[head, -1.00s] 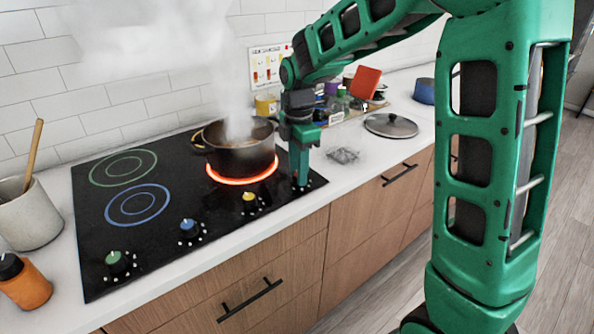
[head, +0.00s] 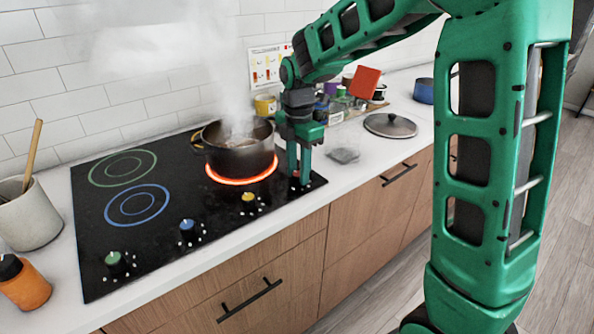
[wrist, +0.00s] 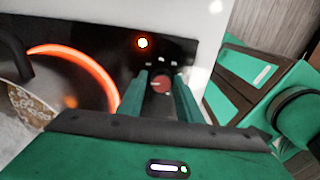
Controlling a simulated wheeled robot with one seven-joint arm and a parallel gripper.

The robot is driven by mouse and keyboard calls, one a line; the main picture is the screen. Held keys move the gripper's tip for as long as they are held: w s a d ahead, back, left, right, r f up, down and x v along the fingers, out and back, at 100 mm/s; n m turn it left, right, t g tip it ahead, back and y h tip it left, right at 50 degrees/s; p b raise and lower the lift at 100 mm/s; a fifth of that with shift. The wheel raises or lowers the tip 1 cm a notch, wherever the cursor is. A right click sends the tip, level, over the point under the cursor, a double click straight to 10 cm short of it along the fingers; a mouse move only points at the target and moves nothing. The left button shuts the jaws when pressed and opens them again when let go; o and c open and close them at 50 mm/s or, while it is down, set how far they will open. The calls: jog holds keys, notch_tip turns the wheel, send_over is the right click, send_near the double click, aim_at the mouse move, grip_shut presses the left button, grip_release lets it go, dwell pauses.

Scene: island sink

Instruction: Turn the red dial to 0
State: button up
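The red dial (wrist: 160,84) sits at the right end of the black cooktop's row of dials. In the wrist view it lies between the two green fingers of my gripper (wrist: 161,98), with a narrow gap on each side. My gripper also shows in the head view (head: 299,178), pointing down at the cooktop's right front corner. Its fingers are apart there and hide most of the dial. The burner ring (head: 229,182) glows orange-red under a steaming dark pot (head: 250,160).
The yellow dial (head: 249,202), blue dial (head: 187,229) and green dial (head: 115,262) stand along the cooktop's front edge. A pot lid (head: 390,125) and a small clear object (head: 344,155) lie on the counter at right. The pot is close to my gripper's left.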

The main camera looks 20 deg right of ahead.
aim_at(298, 173)
jog(key=shift+o, duration=1.2)
jog(key=shift+w, duration=0.1)
notch_tip(298, 173, up, 11)
jog(key=shift+f, duration=0.15)
jog(key=s+d+f+m, duration=0.3)
jog(key=s+d+m, duration=0.3)
jog(key=s+m, duration=0.3)
jog(key=s+d+f+m, duration=0.3)
jog(key=s+d+m, duration=0.2)
jog(key=s+m, duration=0.4)
jog(key=s+d+f+m, duration=0.3)
jog(key=s+d+m, duration=0.3)
jog(key=s+m, duration=0.4)
jog(key=s, duration=0.4)
jog(key=shift+d, duration=0.3)
